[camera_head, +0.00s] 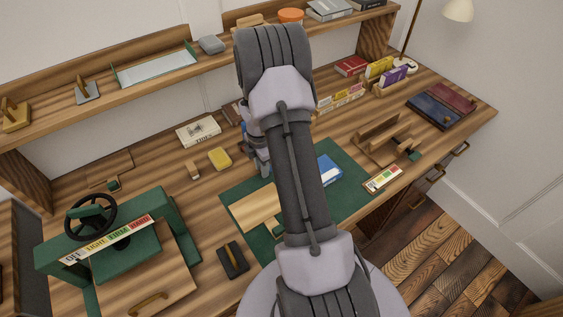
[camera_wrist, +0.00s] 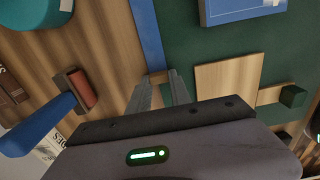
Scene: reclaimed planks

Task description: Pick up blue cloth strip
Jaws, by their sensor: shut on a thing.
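In the wrist view, the blue cloth strip (camera_wrist: 148,38) runs from the top edge down to my gripper (camera_wrist: 162,84). Its near end lies between the two grey fingertips, and they are shut on it. The strip shows along the border of the green mat and the wood; I cannot tell how far it is off the surface. In the head view, my arm hides most of the gripper (camera_head: 262,166), which is low over the desk by the green mat's back left edge. I cannot make out the strip there.
A blue book (camera_head: 329,170) and a pale wooden board (camera_head: 256,208) lie on the green mat (camera_head: 350,192). A yellow block (camera_head: 220,159) and a white book (camera_head: 198,131) are to the left. A blue-handled tool (camera_wrist: 40,125) is beside my gripper in the wrist view.

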